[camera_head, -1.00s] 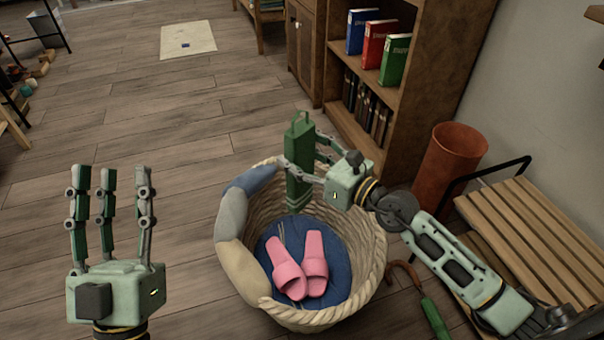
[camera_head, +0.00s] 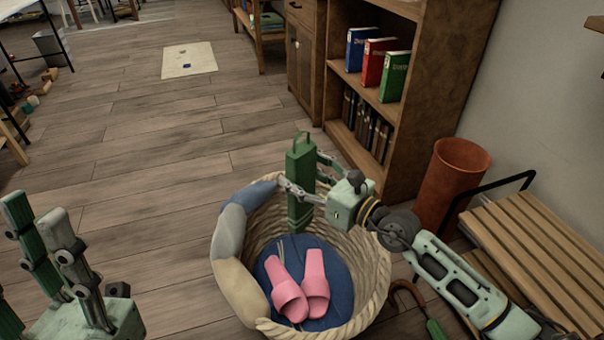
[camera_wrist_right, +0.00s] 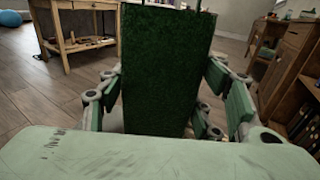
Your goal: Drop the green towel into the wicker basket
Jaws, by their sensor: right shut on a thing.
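The green towel (camera_head: 301,172) is a long, narrow, upright folded shape with a loop at its top in the head view. My right gripper (camera_head: 304,190) is shut on it and holds it over the far side of the wicker basket (camera_head: 371,265). In the right wrist view the towel (camera_wrist_right: 165,70) stands between the fingers (camera_wrist_right: 165,100) and fills the middle. The basket holds a pair of pink slippers (camera_head: 302,288) on a blue cloth, with pale and blue fabric over its left rim. My left gripper (camera_head: 35,250) is open and empty at the lower left.
A wooden bookshelf (camera_head: 440,75) with several books stands behind the basket. A terracotta bin (camera_head: 452,180) and a slatted wooden bench (camera_head: 545,235) are to the right. An umbrella (camera_head: 432,325) lies by the basket. The floor left of the basket is clear.

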